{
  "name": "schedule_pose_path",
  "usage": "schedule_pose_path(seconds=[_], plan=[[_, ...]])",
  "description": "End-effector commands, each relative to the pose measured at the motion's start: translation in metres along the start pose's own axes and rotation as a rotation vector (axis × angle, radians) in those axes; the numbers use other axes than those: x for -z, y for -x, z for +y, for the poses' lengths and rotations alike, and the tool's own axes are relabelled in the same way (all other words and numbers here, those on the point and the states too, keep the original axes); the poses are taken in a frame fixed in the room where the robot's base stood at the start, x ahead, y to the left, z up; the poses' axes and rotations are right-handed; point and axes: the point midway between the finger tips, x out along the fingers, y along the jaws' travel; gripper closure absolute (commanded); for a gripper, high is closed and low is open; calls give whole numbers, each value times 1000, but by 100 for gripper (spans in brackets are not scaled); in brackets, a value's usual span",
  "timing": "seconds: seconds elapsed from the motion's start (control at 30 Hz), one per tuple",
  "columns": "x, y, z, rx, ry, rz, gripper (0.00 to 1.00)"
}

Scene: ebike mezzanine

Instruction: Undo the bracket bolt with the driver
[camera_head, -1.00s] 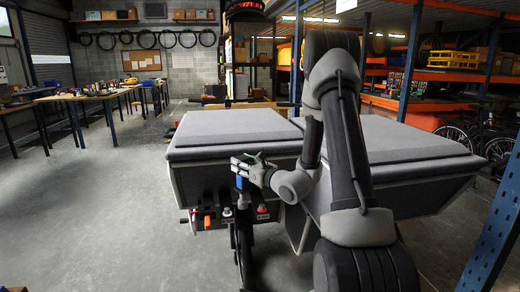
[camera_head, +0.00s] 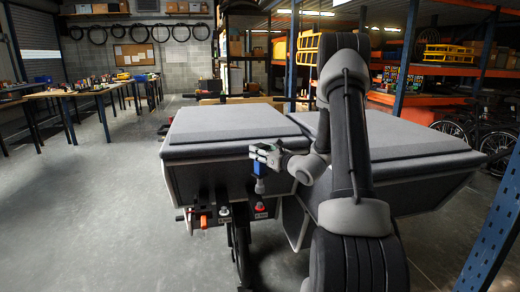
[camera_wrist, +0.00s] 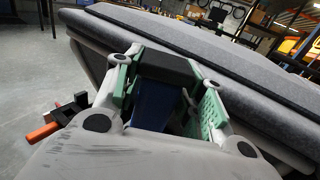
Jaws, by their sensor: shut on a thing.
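My gripper (camera_head: 266,154) is in front of the near edge of the grey-topped box. It is shut on the driver, whose blue body (camera_head: 257,170) hangs below the fingers with a grey lower end. In the wrist view the driver's blue body (camera_wrist: 153,104) sits between the green-padded fingers, with a black block at its top. In the head view the driver is upright above a red-topped fitting (camera_head: 260,207) on the dark rack. I cannot tell whether its tip touches anything. The bracket bolt is too small to pick out.
The grey-topped box (camera_head: 225,131) fills the middle, close behind my gripper. An orange handle (camera_head: 204,222) and a pale knob (camera_head: 223,211) sit on the rack to the left. A blue post (camera_head: 492,225) stands at right. The floor at left is clear.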

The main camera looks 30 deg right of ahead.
Motion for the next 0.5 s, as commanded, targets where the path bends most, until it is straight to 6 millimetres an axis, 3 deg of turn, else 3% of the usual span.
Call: schedule_pose_path(seconds=[0.3, 0.5], plan=[[34, 0, 0, 0, -1, 1, 100], [46, 0, 0, 0, 0, -1, 100]])
